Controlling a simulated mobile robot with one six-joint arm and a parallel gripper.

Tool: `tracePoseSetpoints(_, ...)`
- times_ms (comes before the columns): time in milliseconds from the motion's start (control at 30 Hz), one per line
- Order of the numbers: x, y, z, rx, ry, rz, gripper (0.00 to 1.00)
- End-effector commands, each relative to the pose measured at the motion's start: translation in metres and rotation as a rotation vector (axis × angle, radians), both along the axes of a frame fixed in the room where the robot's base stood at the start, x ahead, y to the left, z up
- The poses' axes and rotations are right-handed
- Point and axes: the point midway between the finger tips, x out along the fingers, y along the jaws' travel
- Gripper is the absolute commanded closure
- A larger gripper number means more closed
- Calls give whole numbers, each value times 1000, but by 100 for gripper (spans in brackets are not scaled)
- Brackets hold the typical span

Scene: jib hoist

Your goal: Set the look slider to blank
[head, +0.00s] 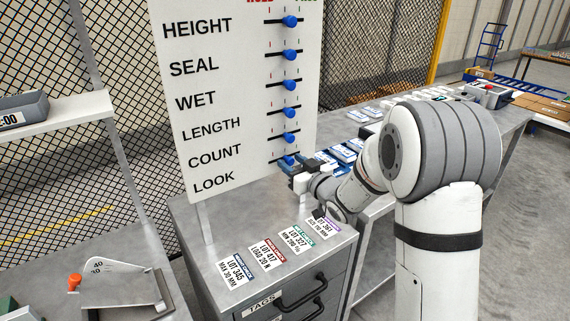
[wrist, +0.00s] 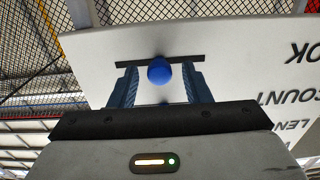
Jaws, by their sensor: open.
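A white board (head: 240,75) carries a column of rows labelled HEIGHT, SEAL, WET, LENGTH, COUNT and LOOK, each with a blue knob on a short dark slot. The look slider knob (head: 289,160) is at the bottom and sits near the middle of its slot. My gripper (head: 294,174) is at that knob, partly hiding the row in the head view. In the wrist view the blue look knob (wrist: 159,71) stands between the two open fingers of my gripper (wrist: 160,84), with a gap on each side. The board appears upside down there.
The board stands on a grey drawer cabinet (head: 190,225) with several lot cards on top. A bench (head: 510,118) with blue and white items lies behind my arm. A mesh fence (head: 370,55) is behind the board. A shelf (head: 60,118) is at left.

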Motion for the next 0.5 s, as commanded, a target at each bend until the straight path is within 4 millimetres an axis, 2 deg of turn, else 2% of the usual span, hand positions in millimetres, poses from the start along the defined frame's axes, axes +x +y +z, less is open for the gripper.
tracePoseSetpoints(233, -8, -7, -1, 0, 0, -2, 56)
tracePoseSetpoints(500, -45, -35, -1, -1, -1, -1, 56)
